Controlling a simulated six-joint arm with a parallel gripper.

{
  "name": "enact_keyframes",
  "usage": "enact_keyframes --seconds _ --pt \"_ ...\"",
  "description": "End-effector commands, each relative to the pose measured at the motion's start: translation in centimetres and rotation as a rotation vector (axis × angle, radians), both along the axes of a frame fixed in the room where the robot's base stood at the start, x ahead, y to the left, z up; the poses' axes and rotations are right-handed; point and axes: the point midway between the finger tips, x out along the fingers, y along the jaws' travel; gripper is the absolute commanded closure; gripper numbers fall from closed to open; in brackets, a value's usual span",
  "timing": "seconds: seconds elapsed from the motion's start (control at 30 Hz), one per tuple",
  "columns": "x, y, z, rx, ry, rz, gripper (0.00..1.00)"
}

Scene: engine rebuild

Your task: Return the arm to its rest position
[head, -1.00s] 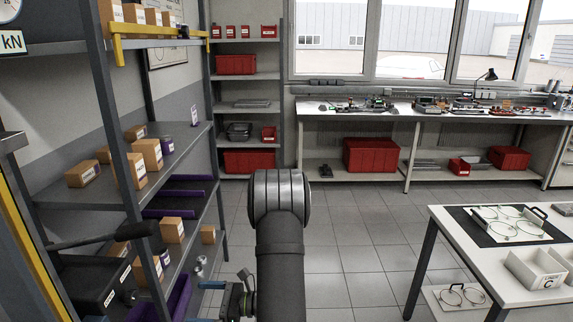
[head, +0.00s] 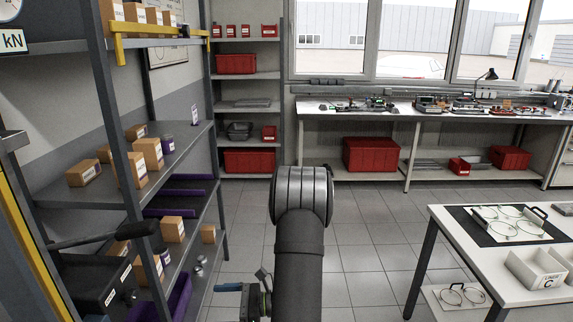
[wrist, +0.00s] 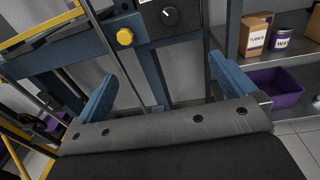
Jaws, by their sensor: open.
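My gripper (wrist: 165,90) is open in the wrist view, with its two blue fingers spread wide and nothing between them. In the head view my gripper (head: 228,287) shows only partly, low in the picture, with a blue finger pointing left toward the shelf rack (head: 190,160). It is apart from the rack. My dark arm stands upright in the lower middle and hides part of the gripper and the floor behind it.
The rack holds cardboard boxes (head: 148,152) and purple bins (head: 178,305). In the wrist view a blue frame with a yellow knob (wrist: 125,37) stands beyond the fingers. A white table (head: 505,290) stands at right. Tiled floor (head: 370,240) between is clear.

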Motion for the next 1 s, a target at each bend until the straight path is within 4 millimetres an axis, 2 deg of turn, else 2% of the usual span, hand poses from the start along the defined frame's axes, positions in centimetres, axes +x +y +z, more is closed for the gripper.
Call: enact_keyframes --seconds 0.5,1.0 --pt "-5.9 7.4 0.3 -0.139 0.005 0.211 0.0" --pt "-12.8 12.7 0.4 -0.276 -0.024 0.403 0.0"
